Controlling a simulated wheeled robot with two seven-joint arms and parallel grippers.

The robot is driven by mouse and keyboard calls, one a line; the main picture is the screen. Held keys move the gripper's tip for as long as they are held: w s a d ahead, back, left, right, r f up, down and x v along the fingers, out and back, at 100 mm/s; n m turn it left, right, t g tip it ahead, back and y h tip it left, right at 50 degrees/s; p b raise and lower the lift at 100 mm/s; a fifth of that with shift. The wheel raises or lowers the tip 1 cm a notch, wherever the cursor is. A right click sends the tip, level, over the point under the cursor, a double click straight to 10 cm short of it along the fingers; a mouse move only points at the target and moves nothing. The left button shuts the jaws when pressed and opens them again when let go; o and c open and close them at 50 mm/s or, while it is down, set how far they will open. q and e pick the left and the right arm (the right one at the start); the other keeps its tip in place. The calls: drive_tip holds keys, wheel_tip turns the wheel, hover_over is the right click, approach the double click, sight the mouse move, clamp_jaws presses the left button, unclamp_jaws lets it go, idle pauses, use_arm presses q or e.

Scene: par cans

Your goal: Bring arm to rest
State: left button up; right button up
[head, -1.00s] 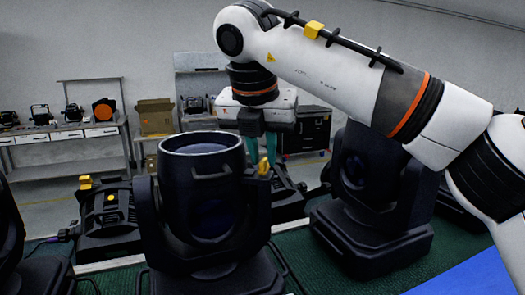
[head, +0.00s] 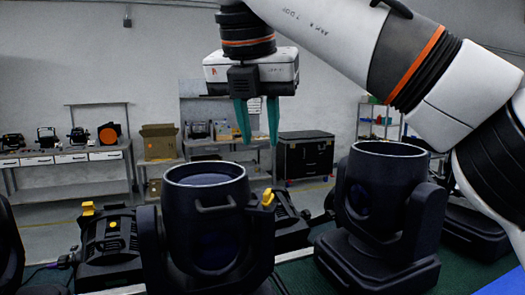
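My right gripper (head: 258,122) hangs from the arm that comes in from the right. Its two teal fingers point down and stand apart with nothing between them. In the picture it is above and slightly right of a black par can (head: 207,225) with a round open top, and does not touch it. A second black par can (head: 385,205) stands to the right, below my arm. Part of another dark fixture (head: 10,250) shows at the left edge. My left gripper is not in view.
The fixtures stand on a green surface (head: 300,275). Lower black units with yellow latches (head: 110,240) sit behind the near par can. Farther back are a workbench (head: 65,158), a cardboard box (head: 158,141) and a black cabinet (head: 305,155). The air around the gripper is clear.

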drive_tip(key=shift+s+r, duration=0.25)
drive_tip(key=shift+r, duration=0.35)
drive_tip(key=shift+r, duration=0.1)
